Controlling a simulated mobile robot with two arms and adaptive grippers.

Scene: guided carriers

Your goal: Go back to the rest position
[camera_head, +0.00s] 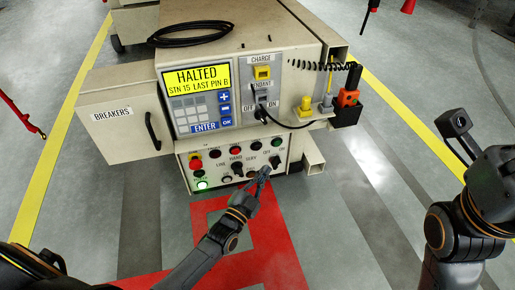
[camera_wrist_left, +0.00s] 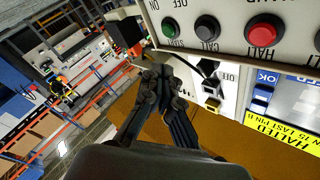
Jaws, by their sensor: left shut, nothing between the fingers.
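My left gripper (camera_head: 264,172) is in front of the lower right of the control panel (camera_head: 216,166). Its fingers are shut with nothing between them. In the left wrist view the shut fingers (camera_wrist_left: 160,85) point toward the panel, near a green button (camera_wrist_left: 171,27) and black button (camera_wrist_left: 207,28). I cannot tell whether the fingertips touch the panel. My right arm is at the right edge of the head view, over the floor. Part of what looks like my right gripper (camera_head: 454,124) shows at its end; its fingers cannot be made out clearly.
The cabinet's yellow screen (camera_head: 198,79) reads HALTED. A BREAKERS box (camera_head: 118,115) juts out on the left. A coiled cord (camera_head: 315,66) and an orange-black connector (camera_head: 348,96) are on the right. A black cable (camera_head: 190,33) lies on top. The floor between my arms is clear.

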